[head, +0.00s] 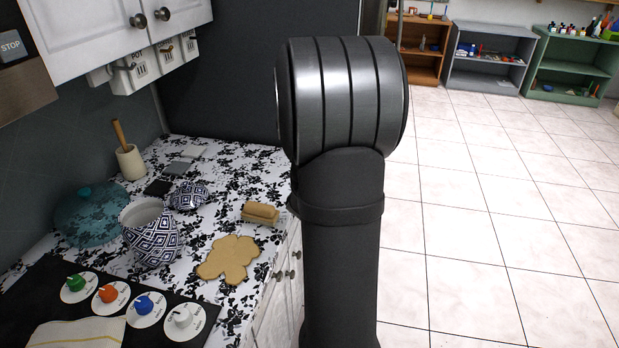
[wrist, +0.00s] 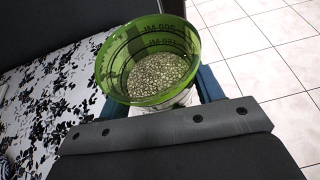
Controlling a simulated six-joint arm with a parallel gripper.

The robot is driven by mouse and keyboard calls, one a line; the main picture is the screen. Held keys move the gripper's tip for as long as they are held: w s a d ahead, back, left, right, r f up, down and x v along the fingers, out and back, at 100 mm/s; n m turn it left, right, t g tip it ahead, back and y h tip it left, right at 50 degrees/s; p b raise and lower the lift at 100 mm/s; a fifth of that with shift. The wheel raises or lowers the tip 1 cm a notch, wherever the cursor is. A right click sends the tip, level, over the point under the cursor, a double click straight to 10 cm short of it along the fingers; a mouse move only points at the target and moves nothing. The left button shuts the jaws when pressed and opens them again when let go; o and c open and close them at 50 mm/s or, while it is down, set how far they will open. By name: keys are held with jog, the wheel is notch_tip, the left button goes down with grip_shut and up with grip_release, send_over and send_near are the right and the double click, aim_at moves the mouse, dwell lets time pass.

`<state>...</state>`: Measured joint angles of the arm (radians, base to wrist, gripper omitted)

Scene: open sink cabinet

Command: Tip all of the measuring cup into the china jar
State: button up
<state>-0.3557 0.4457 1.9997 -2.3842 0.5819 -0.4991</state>
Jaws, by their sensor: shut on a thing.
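The measuring cup (wrist: 118,68) is green and see-through, with volume marks on its wall. It holds many small pale grains (wrist: 157,75). My gripper (wrist: 155,104) is shut on the cup, with a blue finger on each side of it. The cup looks roughly upright, past the counter's edge and partly over the floor. The china jar (head: 153,238) stands open on the counter in the head view, blue and white with a diamond pattern. Its patterned lid (head: 188,196) seems to lie behind it. In the head view my arm hides the gripper and cup.
A teal glass pot (head: 88,218) stands left of the jar. A mortar with a pestle (head: 130,163) is behind. A cork-coloured trivet (head: 229,259) and a tan block (head: 261,213) lie to its right. Stove knobs (head: 109,294) are in front. Cabinets (head: 110,30) hang above.

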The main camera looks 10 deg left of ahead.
jog(key=shift+w+d+f+h, duration=0.25)
jog(key=shift+w+d+h, duration=0.05)
jog(key=shift+w+d, duration=0.4)
jog(key=shift+w+a+m, duration=0.1)
jog(key=shift+w+m, duration=0.15)
jog(key=shift+m, duration=0.05)
jog(key=shift+w+a+r, duration=0.1)
jog(key=shift+w+a, duration=0.1)
jog(key=shift+a, duration=0.1)
jog(key=s+a+r+n+y, duration=0.1)
jog(key=s+a+r+y, duration=0.15)
jog(key=a, duration=0.85)
jog(key=s+a+r+n+y, duration=0.1)
jog(key=s+a+r+n, duration=0.2)
jog(key=a, duration=0.9)
jog(key=s+a+r+y, duration=0.2)
jog(key=s+a+r, duration=0.15)
jog(key=a, duration=0.75)
jog(key=s+a+n+y, duration=0.2)
jog(key=s+a, duration=1.1)
jog(key=s, duration=0.1)
jog(key=s+a+f+h, duration=0.1)
jog(key=s+a+f, duration=0.2)
jog(key=s, duration=0.9)
notch_tip(320, 180, down, 3)
jog(key=shift+s+a+f+m+g, duration=0.1)
jog(key=shift+s+a+m+g, duration=0.05)
jog(key=shift+m+g, duration=0.2)
